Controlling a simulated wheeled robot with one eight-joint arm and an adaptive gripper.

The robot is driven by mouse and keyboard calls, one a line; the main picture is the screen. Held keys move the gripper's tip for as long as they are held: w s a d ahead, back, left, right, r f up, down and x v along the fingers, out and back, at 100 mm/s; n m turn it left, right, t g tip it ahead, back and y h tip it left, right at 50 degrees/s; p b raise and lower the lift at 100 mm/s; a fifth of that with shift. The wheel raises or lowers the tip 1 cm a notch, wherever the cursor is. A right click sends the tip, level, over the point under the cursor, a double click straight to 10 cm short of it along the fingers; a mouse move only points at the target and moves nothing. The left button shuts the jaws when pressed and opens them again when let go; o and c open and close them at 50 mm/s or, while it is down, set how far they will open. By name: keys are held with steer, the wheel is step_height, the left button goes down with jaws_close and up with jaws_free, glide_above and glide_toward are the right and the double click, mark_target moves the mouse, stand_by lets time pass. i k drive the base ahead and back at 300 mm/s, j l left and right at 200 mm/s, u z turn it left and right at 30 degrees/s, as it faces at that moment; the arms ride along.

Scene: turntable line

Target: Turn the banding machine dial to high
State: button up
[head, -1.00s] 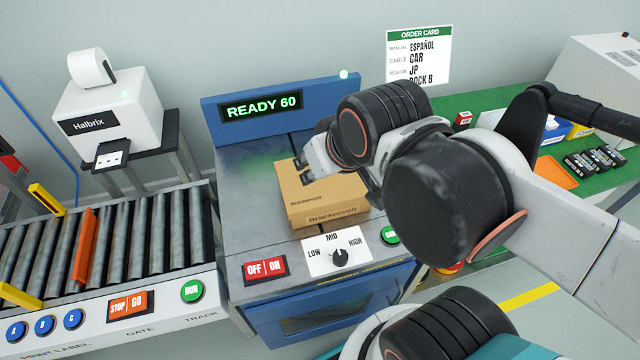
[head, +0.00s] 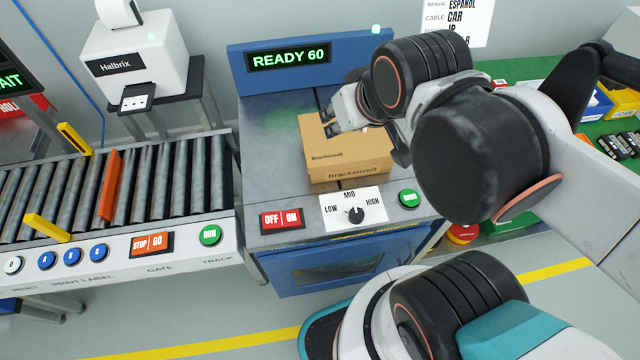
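The banding machine (head: 258,205) stands in the middle, a blue cabinet with a grey top and a screen (head: 289,57) reading "READY 60". Its black dial (head: 355,215) sits on a white plate marked LOW, MID and HIGH. The dial's small mark seems to point up near MID, but it is too small to be sure. A cardboard box (head: 345,158) marked "Brackenvolt" lies on the machine top behind the dial. My gripper (head: 332,122) is over the box's far side, away from the dial. The arm partly hides it, and its finger opening cannot be made out.
A red OFF/ON switch (head: 282,220) is left of the dial and a green button (head: 408,198) is right of it. A roller conveyor (head: 150,180) with an orange gate stands at the left. A label printer (head: 135,60) is behind it. A green bench is at the right.

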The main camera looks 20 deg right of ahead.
mark_target(356, 215)
steer(key=k+l+u, duration=0.1)
steer(key=k+l, duration=0.15)
steer(key=k, duration=0.2)
steer(key=k+l+u, duration=0.1)
steer(key=k, duration=0.35)
steer(key=l, duration=0.15)
